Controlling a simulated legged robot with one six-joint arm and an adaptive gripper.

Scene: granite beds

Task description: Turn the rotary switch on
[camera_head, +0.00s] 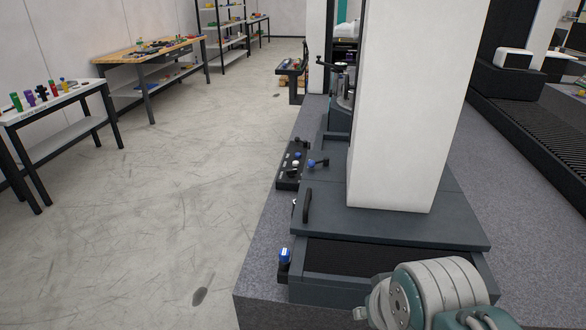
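A small black box with a blue top (284,257) sits at the front left edge of the grey machine. It may be the rotary switch, but it is too small to tell. Behind it, a black control panel (291,165) carries several small blue, white and dark knobs. No switch position can be read. My arm shows at the bottom right, in front of the machine. My gripper is not in view, and nothing of mine is seen touching these controls.
A white column (405,100) rises from the dark machine bed (400,229), with a black handle (306,205) on its left. The bed stands on a granite slab (262,262). Open floor (170,210) lies left, with workbenches (145,52) along the wall. A conveyor (530,130) is at right.

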